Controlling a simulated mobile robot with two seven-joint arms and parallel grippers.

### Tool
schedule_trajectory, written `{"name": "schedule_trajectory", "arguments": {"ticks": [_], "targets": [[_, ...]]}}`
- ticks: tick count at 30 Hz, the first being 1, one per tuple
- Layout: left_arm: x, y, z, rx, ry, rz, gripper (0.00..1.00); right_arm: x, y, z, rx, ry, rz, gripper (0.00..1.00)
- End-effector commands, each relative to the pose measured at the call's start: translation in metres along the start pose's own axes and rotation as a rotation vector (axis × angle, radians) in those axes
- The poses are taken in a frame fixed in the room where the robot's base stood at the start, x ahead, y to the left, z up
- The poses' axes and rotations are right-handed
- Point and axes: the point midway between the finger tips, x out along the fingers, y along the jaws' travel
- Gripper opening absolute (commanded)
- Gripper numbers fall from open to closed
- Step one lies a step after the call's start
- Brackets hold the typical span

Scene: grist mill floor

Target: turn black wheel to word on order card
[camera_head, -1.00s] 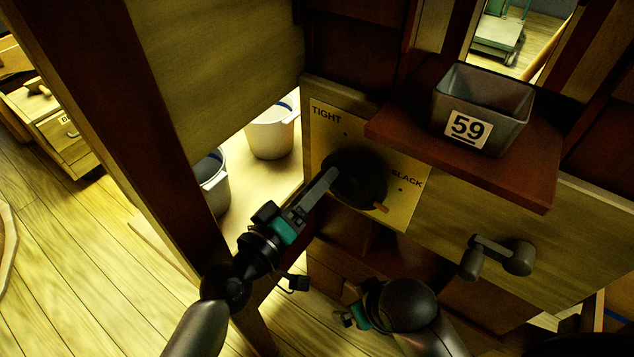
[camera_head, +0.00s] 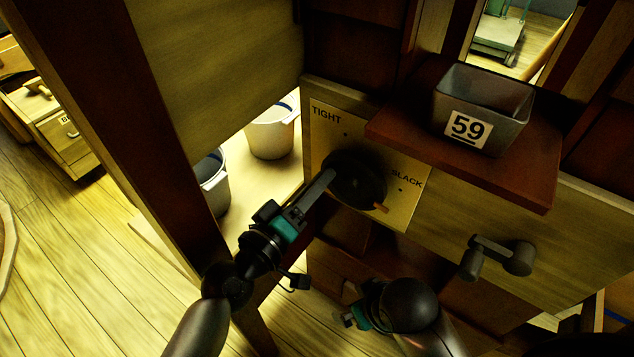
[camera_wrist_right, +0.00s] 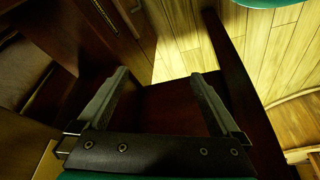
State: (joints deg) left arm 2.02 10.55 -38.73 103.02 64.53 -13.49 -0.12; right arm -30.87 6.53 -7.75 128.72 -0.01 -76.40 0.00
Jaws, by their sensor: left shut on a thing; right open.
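The black wheel (camera_head: 358,180) is mounted on a pale panel (camera_head: 398,216) with the words TIGHT at its upper left and SLACK at its right. A small orange-brown pointer (camera_head: 381,208) shows at the wheel's lower right edge, below SLACK. My left gripper (camera_head: 328,178) is shut on the wheel's left rim. My right gripper is low in the head view (camera_head: 350,317), below the panel. In the right wrist view its two fingers (camera_wrist_right: 158,95) stand wide apart with nothing between them. I cannot make out an order card in these views.
A grey bin (camera_head: 483,108) labelled 59 stands on a red-brown shelf (camera_head: 540,170) right of and above the wheel. A dark crank handle (camera_head: 497,257) sticks out at the lower right. A dark post (camera_head: 130,110) rises left of my left arm.

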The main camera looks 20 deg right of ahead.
Motion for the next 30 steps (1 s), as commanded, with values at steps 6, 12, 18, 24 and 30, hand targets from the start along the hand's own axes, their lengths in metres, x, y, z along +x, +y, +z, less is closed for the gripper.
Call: {"name": "schedule_trajectory", "arguments": {"ticks": [6, 12, 18, 24, 30], "targets": [[0.000, -0.002, 0.001, -0.015, -0.001, -0.002, 0.00, 0.001, 0.000, 0.001, 0.000, -0.003, 0.000, 1.00], [0.000, -0.006, 0.004, -0.130, -0.003, -0.002, 0.00, -0.002, 0.000, 0.001, 0.000, 0.000, -0.001, 1.00], [0.000, -0.007, 0.004, -0.177, -0.002, -0.003, 0.00, -0.009, -0.001, -0.004, 0.000, 0.014, -0.001, 1.00], [0.000, -0.007, 0.004, -0.176, -0.003, -0.003, 0.35, -0.009, 0.000, -0.003, 0.001, 0.013, 0.000, 1.00], [0.000, -0.007, 0.004, -0.174, -0.002, -0.003, 0.58, -0.008, 0.000, -0.003, 0.001, 0.011, 0.000, 1.00]]}}
